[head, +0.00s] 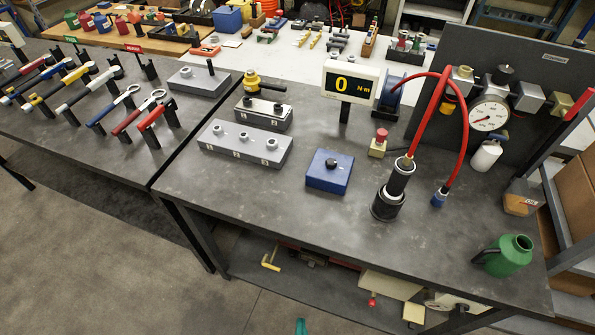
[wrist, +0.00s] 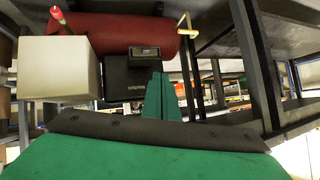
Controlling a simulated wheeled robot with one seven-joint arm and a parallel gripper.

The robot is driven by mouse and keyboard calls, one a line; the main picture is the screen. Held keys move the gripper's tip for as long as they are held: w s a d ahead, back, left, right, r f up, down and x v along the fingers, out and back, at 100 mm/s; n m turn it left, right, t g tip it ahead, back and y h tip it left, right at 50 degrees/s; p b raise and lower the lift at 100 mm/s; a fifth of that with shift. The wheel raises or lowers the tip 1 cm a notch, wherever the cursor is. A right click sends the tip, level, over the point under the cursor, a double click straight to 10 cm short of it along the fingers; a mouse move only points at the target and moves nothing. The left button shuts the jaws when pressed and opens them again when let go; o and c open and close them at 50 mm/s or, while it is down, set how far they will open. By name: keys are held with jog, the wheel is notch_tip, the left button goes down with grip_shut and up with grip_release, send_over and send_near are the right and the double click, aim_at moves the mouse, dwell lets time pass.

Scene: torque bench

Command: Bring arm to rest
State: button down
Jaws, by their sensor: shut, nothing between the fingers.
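My gripper (head: 301,327) shows only as a small teal tip at the bottom edge of the head view, low in front of the workbench (head: 235,178) and over the floor. In the wrist view its teal fingers (wrist: 162,98) are together with nothing between them. The rest of my arm is out of the head view. The wrist view looks in under the bench, at a white box (wrist: 58,70), a red rounded body (wrist: 120,32) and a black box (wrist: 130,78) beyond the fingers.
The bench carries a blue block (head: 330,170), a display reading 0 (head: 351,82), a black cylindrical tool (head: 388,202) with a red hose, and a green jug (head: 505,255) near the front right. A lower shelf (head: 310,275) holds items. Floor at the lower left (head: 90,270) is clear.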

jog(key=s+r+n+t, duration=0.1)
jog(key=s+r, duration=0.2)
jog(key=r, duration=0.4)
jog(key=s+r+n+t, duration=0.1)
jog(key=s+r, duration=0.2)
jog(key=r, duration=0.4)
jog(key=s+a+r+n+t, duration=0.1)
jog(key=s+r+t, duration=0.1)
jog(key=r, duration=0.5)
jog(key=shift+s+r, duration=0.3)
jog(key=shift+s, duration=0.2)
